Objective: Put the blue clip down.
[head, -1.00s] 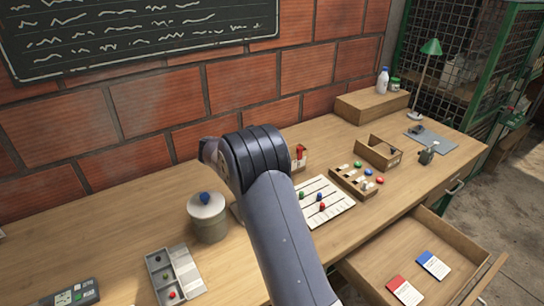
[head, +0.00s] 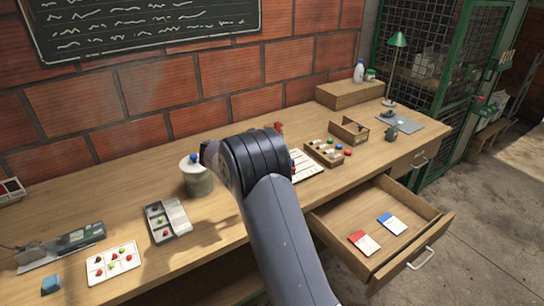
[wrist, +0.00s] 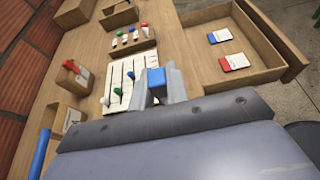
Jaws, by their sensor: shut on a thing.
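The blue clip (wrist: 156,78) is between the fingertips of my gripper (wrist: 155,88) in the wrist view. My gripper is shut on it and holds it near a white lined board (wrist: 118,82) with coloured pegs. Whether the clip touches anything below cannot be told. In the head view my own arm hides the gripper and the clip.
An open wooden drawer (head: 425,222) holds a red card (head: 363,242) and a blue card (head: 392,223). A pegged wooden rack (head: 324,153), a lidded pot (head: 196,180), a grey compartment tray (head: 166,221) and a white dotted card (head: 112,263) stand on the bench. Bench between pot and tray is bare.

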